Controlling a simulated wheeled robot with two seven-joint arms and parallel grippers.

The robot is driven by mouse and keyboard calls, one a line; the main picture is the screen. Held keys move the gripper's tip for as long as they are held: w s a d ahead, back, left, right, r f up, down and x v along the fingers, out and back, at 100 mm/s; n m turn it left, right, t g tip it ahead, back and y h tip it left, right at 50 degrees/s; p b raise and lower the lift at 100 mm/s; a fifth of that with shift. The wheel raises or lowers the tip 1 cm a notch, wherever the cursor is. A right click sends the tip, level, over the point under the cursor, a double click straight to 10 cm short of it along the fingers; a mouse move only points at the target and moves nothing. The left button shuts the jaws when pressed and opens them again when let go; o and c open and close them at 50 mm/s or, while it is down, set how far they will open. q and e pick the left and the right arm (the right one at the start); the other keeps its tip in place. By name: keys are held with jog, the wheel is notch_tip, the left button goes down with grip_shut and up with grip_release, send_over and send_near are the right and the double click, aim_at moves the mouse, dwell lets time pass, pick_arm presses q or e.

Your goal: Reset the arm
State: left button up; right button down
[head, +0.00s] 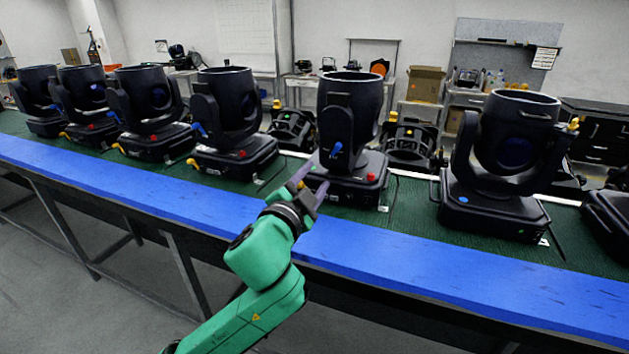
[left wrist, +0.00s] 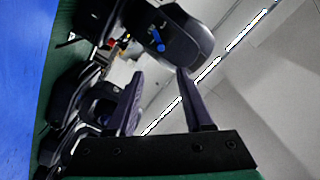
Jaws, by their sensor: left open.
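My left arm is green and reaches in from the bottom of the head view. Its gripper (head: 308,184) is open, with two dark fingers apart, in front of the base of a black par can (head: 349,110) with blue and red knobs. I see nothing between the fingers. In the left wrist view the open fingers (left wrist: 160,100) point towards a tilted black par can (left wrist: 180,35) with a blue knob. Whether a finger touches the can's base is hard to tell. My right gripper is not in view.
Several more black par cans stand in a row, including one at the right (head: 500,150) and one to the left (head: 228,115). They stand on a green-topped bench with a blue front edge (head: 400,262). The floor (head: 60,280) in front is clear.

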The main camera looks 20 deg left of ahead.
pick_arm(q)
jog(key=s+a+f+n+g+y, duration=0.1)
jog(key=s+a+f+n+g, duration=0.2)
jog(key=f, duration=0.7)
jog(key=s+a+f+n+g+y, duration=0.15)
jog(key=s+f+g, duration=0.3)
jog(key=f, duration=0.55)
jog(key=s+a+f+n+g+h, duration=0.1)
jog(key=s+f+n+g, duration=0.15)
jog(key=s+f, duration=0.55)
jog(key=s+a+f+n+g+h, duration=0.15)
jog(key=s+f+g, duration=0.3)
jog(key=s, duration=0.45)
jog(key=s+f+g+y, duration=0.1)
jog(key=s+f, duration=0.2)
jog(key=f, duration=2.1)
jog(key=s+a+f+g, duration=0.1)
jog(key=s+a+f, duration=0.2)
jog(key=s+f, duration=1.1)
jog(key=shift+s, duration=1.2)
jog(key=shift+g, duration=0.25)
